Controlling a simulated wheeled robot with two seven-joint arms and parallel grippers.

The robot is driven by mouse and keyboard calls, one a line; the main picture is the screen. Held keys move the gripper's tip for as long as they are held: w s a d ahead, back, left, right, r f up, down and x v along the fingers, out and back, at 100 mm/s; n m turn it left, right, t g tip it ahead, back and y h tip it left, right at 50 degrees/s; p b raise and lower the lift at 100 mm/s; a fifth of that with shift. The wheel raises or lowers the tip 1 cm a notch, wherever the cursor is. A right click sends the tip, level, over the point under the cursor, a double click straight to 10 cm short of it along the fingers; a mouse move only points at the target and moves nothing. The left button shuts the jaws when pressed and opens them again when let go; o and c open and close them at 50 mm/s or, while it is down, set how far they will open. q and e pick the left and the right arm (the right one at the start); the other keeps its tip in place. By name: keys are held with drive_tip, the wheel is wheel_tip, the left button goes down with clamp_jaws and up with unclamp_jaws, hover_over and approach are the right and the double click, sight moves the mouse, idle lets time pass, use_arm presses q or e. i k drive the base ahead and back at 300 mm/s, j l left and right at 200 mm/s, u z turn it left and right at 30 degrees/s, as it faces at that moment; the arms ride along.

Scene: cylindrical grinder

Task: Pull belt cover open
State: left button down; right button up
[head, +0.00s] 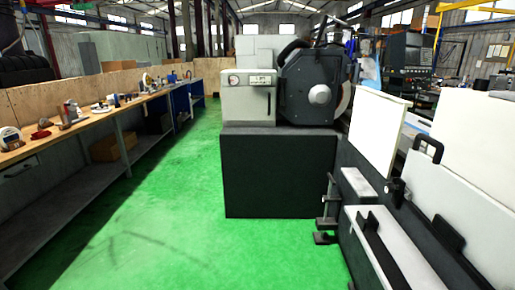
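The grinder's machine body stands ahead, with a grey-white housing (248,98) that carries a small gauge panel, and a large dark rounded cover (305,88) with a round hub beside it. The dark cover looks closed against the machine. I cannot tell for certain whether it is the belt cover. A white panel (465,140) with a black handle (430,146) is at the right. Neither of my grippers is in view.
A black base block (278,172) carries the machine. Clamps and a low bed (395,245) run along the right. A wooden workbench (95,128) with tools lines the left. The green floor (190,215) between bench and machine is clear.

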sight(239, 104)
drive_tip(key=i+j, duration=0.15)
drive_tip(key=i, duration=0.5)
drive_tip(key=i+j, duration=0.15)
drive_tip(key=i, duration=0.5)
drive_tip(key=i+j, duration=0.15)
drive_tip(key=i, duration=0.5)
